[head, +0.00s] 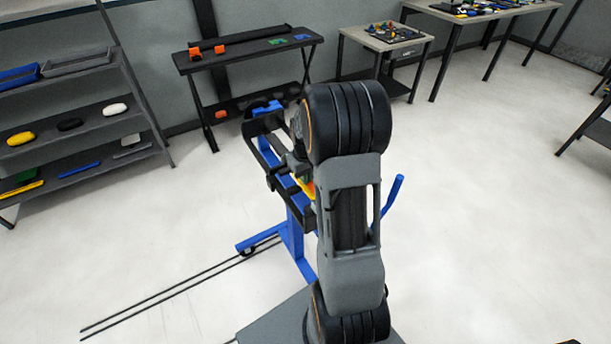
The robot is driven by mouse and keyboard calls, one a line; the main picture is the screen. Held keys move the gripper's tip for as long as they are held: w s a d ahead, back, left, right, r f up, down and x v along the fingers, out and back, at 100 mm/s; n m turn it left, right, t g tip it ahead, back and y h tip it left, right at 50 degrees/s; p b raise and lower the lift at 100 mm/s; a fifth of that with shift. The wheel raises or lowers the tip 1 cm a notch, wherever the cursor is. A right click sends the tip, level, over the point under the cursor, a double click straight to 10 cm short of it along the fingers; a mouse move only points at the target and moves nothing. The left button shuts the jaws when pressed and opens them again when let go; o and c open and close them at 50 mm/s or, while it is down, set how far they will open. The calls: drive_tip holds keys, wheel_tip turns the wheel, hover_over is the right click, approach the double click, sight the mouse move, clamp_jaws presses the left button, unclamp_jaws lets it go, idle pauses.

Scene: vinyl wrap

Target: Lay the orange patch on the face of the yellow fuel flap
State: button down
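A blue wheeled stand (292,240) with a black frame at its top stands in front of me. A small yellow edge (309,192), likely the yellow fuel flap, shows at the frame, mostly hidden by my arm. A bit of orange shows just above the yellow, with a touch of green beside it; I cannot tell whether the orange is the patch or whether it touches the flap. My gripper (299,168) is at the frame, close to these colours. My arm hides most of it, so its fingers and what they hold do not show clearly.
A shelf rack (75,115) with coloured items stands at the left. A dark table (250,52) with orange-ended and green pieces stands at the back, with wooden-topped tables (385,38) to its right. Two thin dark lines run along the floor at lower left.

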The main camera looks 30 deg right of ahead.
drive_tip(key=shift+f+b, duration=0.5)
drive_tip(key=shift+f, duration=0.2)
idle(1.5)
drive_tip(key=c, duration=1.2)
unclamp_jaws()
wheel_tip(320, 180, up, 14)
drive_tip(key=shift+a+f+b, duration=0.1)
drive_tip(key=shift+a+b, duration=0.05)
drive_tip(key=shift+b, duration=0.3)
drive_tip(key=s+a+t, duration=0.1)
drive_tip(key=s+a, duration=0.3)
drive_tip(key=a, duration=0.1)
drive_tip(key=s+a+t, duration=0.1)
drive_tip(key=s+a, duration=0.4)
drive_tip(key=a, duration=0.1)
drive_tip(key=s+a+r+t, duration=0.1)
drive_tip(key=s+a+t, duration=0.1)
drive_tip(key=s+a, duration=0.2)
drive_tip(key=shift+s+a+n, duration=0.2)
drive_tip(key=shift+a+n, duration=0.1)
drive_tip(key=shift+a, duration=0.45)
